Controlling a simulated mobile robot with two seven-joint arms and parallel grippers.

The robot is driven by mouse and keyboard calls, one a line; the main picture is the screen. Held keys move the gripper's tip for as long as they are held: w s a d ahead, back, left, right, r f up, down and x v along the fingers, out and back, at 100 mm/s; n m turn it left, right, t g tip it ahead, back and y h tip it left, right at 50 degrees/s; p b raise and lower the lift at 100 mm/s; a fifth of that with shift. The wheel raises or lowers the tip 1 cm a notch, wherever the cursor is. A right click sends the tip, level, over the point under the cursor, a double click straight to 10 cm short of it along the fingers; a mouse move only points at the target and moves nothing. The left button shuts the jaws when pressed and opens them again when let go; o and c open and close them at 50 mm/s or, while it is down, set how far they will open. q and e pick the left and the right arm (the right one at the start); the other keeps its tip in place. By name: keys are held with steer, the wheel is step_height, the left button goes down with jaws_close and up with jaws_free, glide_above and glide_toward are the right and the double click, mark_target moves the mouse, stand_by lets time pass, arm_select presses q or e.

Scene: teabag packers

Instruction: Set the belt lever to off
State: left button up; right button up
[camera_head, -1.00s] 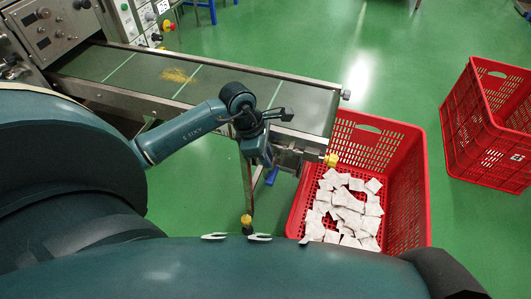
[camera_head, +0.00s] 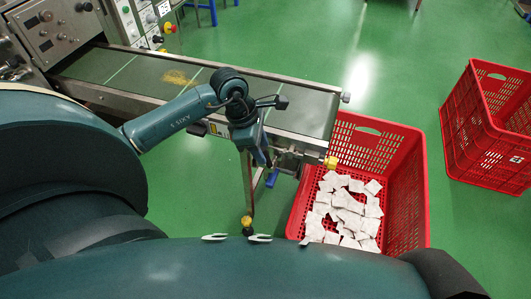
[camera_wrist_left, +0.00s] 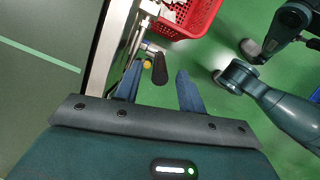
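The belt lever appears to be the dark tapered handle (camera_wrist_left: 159,68) beside the conveyor's edge in the left wrist view, with a yellow knob (camera_wrist_left: 147,64) next to it. In the head view my left gripper and wrist hide that spot, and I cannot make out the handle there. My left gripper (camera_head: 262,158) points down at the near side of the conveyor belt (camera_head: 140,80). In the left wrist view its two blue fingers stand apart, with the handle showing beyond and between the tips. I cannot tell any contact. My right gripper is not in view.
A red crate (camera_head: 408,190) holding several white teabags stands below the belt's end. Another red crate (camera_head: 480,125) stands at the right. A control panel (camera_head: 60,25) with knobs is at the upper left. Green floor is free between the crates and beyond the belt.

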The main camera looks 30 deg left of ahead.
arm_select(q)
steer(key=p+v, duration=0.1)
steer(key=v, duration=0.7)
steer(key=shift+r, duration=0.35)
steer(key=shift+f, duration=0.1)
